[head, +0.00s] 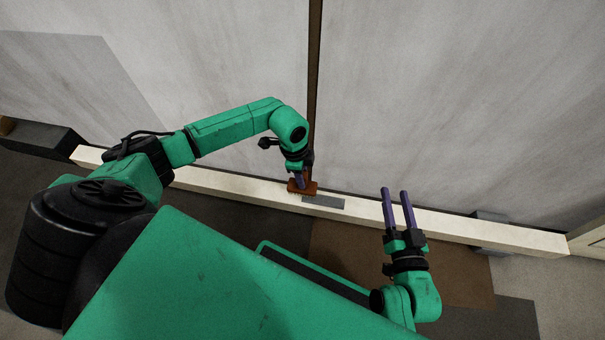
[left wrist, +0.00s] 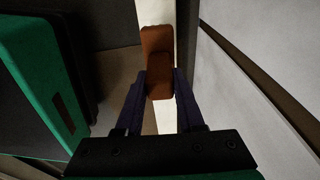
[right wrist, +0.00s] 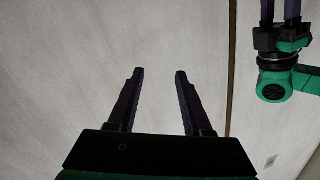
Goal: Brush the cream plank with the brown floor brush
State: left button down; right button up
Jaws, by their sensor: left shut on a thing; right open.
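The long cream plank (head: 440,222) lies along the foot of the pale wall, and part of it shows in the left wrist view (left wrist: 162,118). The brown floor brush (head: 310,189) is on the plank's top near the middle of the head view; whether it touches is hard to tell. My left gripper (head: 301,180) points down, shut on the brush, whose brown block (left wrist: 158,42) shows between and beyond the fingers in the left wrist view. A grey patch (head: 324,202) lies on the plank just right of the brush. My right gripper (head: 396,190) is open and empty, in front of the plank's right half.
The pale wall (head: 450,90) with a dark vertical strip (head: 315,80) rises behind the plank. A dark block (head: 40,140) is at the plank's left end and a grey block (head: 490,218) supports or adjoins its right part. A brown mat (head: 345,255) covers floor in front.

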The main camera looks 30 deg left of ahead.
aim_at(308, 186)
pick_arm(q)
jog(key=shift+f+b, duration=0.45)
jog(key=shift+f, duration=0.4)
jog(key=shift+f+b, duration=0.45)
jog(key=shift+f, duration=0.3)
jog(key=shift+w+d+r, duration=0.15)
jog(key=shift+w+d, duration=0.1)
jog(key=shift+d, duration=0.6)
jog(key=w+d, duration=0.3)
jog(key=d, duration=0.9)
jog(key=shift+b, duration=0.3)
pick_arm(e)
jog(key=w+d+r+t, duration=0.1)
jog(key=w+r+t, duration=0.1)
jog(key=r, duration=0.6)
jog(key=w+r+n+t+y, duration=0.1)
jog(key=r+t, duration=0.2)
jog(key=r, duration=0.6)
jog(key=w+d+r+t+y, duration=0.1)
jog(key=w+r+t, duration=0.1)
jog(key=r, duration=0.6)
jog(key=shift+w+d+r+n+t, duration=0.3)
jog(key=shift+r+t, duration=0.1)
jog(key=shift+t, duration=0.4)
pick_arm(q)
jog(key=shift+p, duration=0.3)
pick_arm(e)
jog(key=shift+a, duration=0.1)
